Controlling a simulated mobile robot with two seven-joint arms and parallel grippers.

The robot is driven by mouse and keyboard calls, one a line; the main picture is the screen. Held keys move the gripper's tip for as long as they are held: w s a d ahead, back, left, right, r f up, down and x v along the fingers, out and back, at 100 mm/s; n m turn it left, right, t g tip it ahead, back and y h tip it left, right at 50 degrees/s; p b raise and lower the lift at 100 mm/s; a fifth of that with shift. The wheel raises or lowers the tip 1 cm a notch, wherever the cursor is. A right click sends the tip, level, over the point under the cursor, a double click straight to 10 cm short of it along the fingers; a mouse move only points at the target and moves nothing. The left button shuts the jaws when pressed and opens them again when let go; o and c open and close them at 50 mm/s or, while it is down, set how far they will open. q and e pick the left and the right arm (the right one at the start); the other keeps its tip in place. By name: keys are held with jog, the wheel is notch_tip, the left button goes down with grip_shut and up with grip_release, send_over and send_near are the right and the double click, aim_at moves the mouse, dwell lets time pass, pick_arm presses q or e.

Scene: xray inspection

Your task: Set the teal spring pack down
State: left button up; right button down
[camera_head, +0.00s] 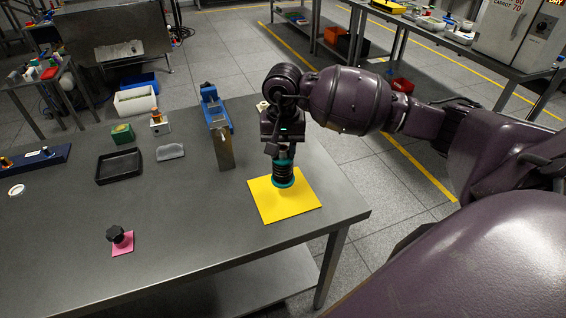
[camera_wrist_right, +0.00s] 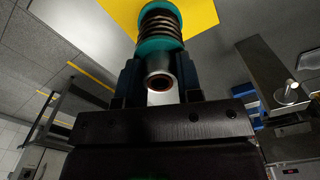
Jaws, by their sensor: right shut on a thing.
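The teal spring pack (camera_head: 283,174) is a dark coil between teal collars, held upright in my right gripper (camera_head: 283,150). In the right wrist view the spring pack (camera_wrist_right: 160,30) has a grey metal stem, and the fingers of my right gripper (camera_wrist_right: 160,78) are shut on either side of it. The spring pack's lower collar is over the yellow mat (camera_head: 300,205), which also shows in the wrist view (camera_wrist_right: 203,12). I cannot tell whether it touches the mat or hangs just above it. My left gripper is not in view.
The grey table (camera_head: 180,230) has clear room left of the mat. A blue-topped stand (camera_head: 222,140) is near the mat's back left. A black tray (camera_head: 119,168), a green box (camera_head: 122,134) and a black knob on a pink square (camera_head: 120,240) are further left.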

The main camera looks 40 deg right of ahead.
aim_at(283, 164)
jog(key=shift+f, duration=2.4)
jog(key=shift+f, duration=0.2)
jog(key=c, duration=0.8)
grip_release()
jog(key=shift+r, duration=0.15)
